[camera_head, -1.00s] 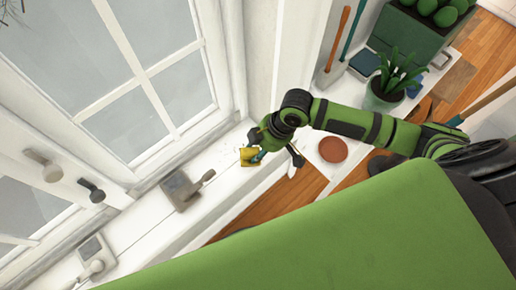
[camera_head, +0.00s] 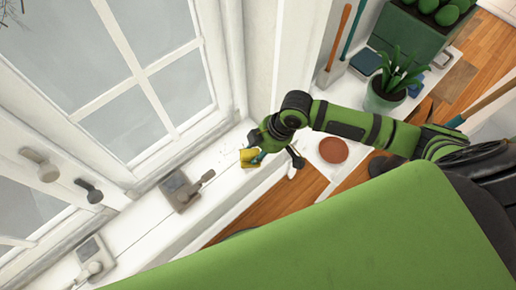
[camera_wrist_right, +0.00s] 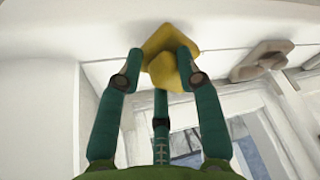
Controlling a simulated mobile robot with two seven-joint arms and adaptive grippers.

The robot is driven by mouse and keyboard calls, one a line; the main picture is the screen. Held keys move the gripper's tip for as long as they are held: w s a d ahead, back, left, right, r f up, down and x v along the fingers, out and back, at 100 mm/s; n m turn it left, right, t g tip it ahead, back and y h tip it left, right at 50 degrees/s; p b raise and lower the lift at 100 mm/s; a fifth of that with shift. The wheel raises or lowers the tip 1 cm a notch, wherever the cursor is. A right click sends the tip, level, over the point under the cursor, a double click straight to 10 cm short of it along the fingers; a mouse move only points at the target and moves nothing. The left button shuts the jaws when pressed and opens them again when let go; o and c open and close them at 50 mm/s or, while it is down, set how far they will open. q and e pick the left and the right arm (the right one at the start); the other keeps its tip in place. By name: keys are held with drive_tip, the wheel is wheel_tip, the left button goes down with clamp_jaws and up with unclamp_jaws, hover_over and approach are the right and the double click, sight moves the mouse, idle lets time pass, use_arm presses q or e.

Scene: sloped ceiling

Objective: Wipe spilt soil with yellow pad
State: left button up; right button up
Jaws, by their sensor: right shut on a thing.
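The yellow pad (camera_head: 250,157) is at the white window sill (camera_head: 222,174), and my right gripper (camera_head: 262,155) is shut on it. In the right wrist view the pad (camera_wrist_right: 168,55) sits between the green fingers of my right gripper (camera_wrist_right: 160,75), its flat face against the white surface. Small dark specks of soil (camera_head: 224,152) lie on the sill just left of the pad. The gripper hides part of the pad and the sill under it. My left gripper is not in view.
A potted plant (camera_head: 388,90), a terracotta saucer (camera_head: 333,150) and upright tool handles (camera_head: 338,40) are to the right.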

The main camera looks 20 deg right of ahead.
drive_tip(key=shift+f+b, duration=0.3)
drive_tip(key=shift+f, duration=0.4)
drive_tip(key=shift+w+a+r, duration=0.1)
drive_tip(key=shift+w+a, duration=0.2)
drive_tip(key=shift+w, duration=0.55)
drive_tip(key=shift+w+a, duration=0.25)
drive_tip(key=shift+w, duration=0.45)
drive_tip(key=shift+w+a+f, duration=0.1)
drive_tip(key=shift+w+a, duration=0.2)
drive_tip(key=shift+w, duration=0.55)
drive_tip(key=shift+w+a+f, duration=0.1)
drive_tip(key=shift+w+a, duration=0.2)
drive_tip(key=shift+w, duration=0.5)
